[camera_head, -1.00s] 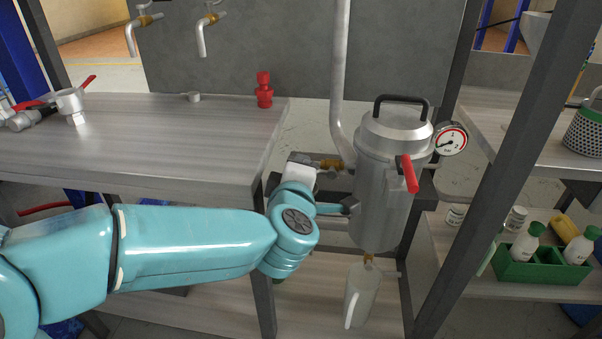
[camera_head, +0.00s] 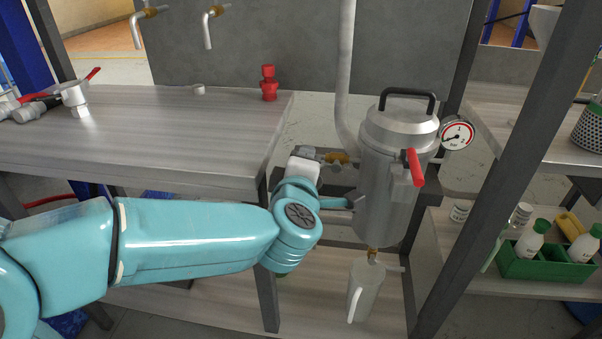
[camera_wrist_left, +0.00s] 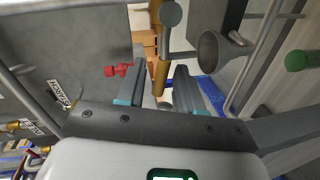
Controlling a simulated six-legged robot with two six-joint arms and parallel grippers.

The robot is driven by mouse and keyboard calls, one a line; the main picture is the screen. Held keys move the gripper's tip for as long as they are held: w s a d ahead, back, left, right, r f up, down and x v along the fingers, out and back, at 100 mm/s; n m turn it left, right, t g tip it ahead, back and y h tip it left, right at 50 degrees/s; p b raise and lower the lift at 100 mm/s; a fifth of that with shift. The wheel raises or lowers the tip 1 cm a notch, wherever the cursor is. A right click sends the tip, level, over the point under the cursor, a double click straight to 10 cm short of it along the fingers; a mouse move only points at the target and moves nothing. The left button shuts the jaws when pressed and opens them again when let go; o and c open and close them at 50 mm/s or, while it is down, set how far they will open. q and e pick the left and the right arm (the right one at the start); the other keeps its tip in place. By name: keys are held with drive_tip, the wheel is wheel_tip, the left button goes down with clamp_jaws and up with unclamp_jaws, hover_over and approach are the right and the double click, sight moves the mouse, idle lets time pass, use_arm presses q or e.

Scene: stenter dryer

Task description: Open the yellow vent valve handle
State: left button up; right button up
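A grey metal vessel (camera_head: 385,205) with a black top handle stands right of centre in the head view. A brass-yellow fitting (camera_head: 338,158) sits on the pipe at its left; no clearly yellow handle can be made out there. My left gripper (camera_head: 345,202) is by the vessel's left side, below this fitting, partly hidden by my wrist. In the left wrist view, its two fingers (camera_wrist_left: 160,68) are apart, and a yellow-brown bar (camera_wrist_left: 160,78) shows between them. I cannot tell whether they touch it. My right gripper is in neither view.
A red lever (camera_head: 415,168) and a pressure gauge (camera_head: 457,135) are on the vessel's right. A jug (camera_head: 365,290) stands under its outlet. A grey worktop (camera_head: 150,135) lies left. A frame post (camera_head: 500,150) and a green crate (camera_head: 535,265) are at right.

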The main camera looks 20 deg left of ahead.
use_arm(q)
drive_tip(key=p+v, duration=0.4)
drive_tip(key=v, duration=1.2)
drive_tip(key=w+d+f+m+g+h, duration=0.3)
drive_tip(key=w+f+m, duration=0.4)
drive_tip(key=f, duration=0.6)
wheel_tip(320, 180, down, 14)
drive_tip(key=d+m+g+h, duration=0.1)
drive_tip(key=m+g+h, duration=0.15)
drive_tip(key=m, duration=0.25)
drive_tip(key=s+f+m+g+h, duration=0.4)
drive_tip(key=s+f+g, duration=0.5)
drive_tip(key=s+f, duration=0.95)
wheel_tip(320, 180, up, 20)
drive_tip(key=w+m+p, duration=0.1)
drive_tip(key=p, duration=2)
drive_tip(key=shift+w+d+r+y+p, duration=0.25)
drive_tip(key=shift+d+y+p, duration=0.1)
drive_tip(key=shift+d, duration=0.05)
